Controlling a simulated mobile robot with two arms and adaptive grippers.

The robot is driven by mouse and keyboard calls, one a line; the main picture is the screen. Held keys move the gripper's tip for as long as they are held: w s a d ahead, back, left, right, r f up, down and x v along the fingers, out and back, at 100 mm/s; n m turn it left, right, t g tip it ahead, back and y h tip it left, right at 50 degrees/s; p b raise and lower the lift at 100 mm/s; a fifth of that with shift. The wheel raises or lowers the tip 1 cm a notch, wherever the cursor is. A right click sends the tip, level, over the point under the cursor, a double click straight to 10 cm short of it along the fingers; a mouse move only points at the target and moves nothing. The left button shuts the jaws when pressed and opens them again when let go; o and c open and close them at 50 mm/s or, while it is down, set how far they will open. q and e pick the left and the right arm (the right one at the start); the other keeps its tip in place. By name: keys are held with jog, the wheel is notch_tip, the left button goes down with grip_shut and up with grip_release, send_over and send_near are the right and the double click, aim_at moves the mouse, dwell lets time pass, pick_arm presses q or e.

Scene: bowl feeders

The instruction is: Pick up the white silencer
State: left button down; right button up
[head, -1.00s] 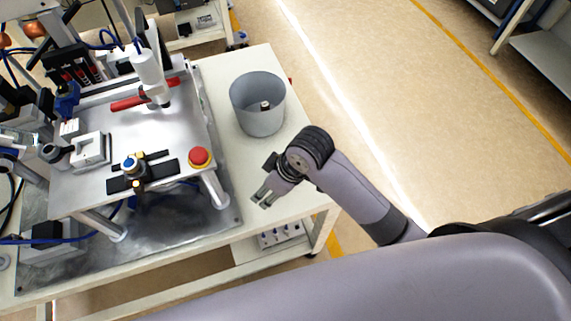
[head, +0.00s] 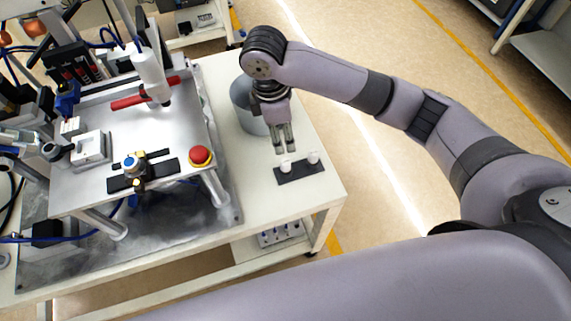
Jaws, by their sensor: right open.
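Two small white upright pieces, which look like silencers, stand on a dark flat holder (head: 302,175) on the table, right of the machine. The left white silencer (head: 286,166) is nearest my gripper; the right white silencer (head: 313,157) stands beside it. My right gripper (head: 285,149) is open, its fingers pointing down just above and behind the left silencer. I see nothing between the fingers; whether they touch the silencer I cannot tell. My left gripper is not in view.
A grey bowl (head: 241,100) stands behind my right gripper, partly hidden by it. A machine plate with a red button (head: 200,155) and a white cylinder (head: 151,75) fills the left. The white table top (head: 270,215) is clear in front of the holder.

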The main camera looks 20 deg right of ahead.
aim_at(285, 161)
jog(key=f, duration=0.5)
jog(key=d+f+p, duration=0.1)
jog(key=f, duration=0.2)
notch_tip(285, 161, down, 5)
jog(key=shift+s+a+p, duration=0.15)
jog(key=shift+p, duration=0.7)
jog(key=shift+f, duration=0.25)
jog(key=shift+c, duration=0.3)
grip_shut()
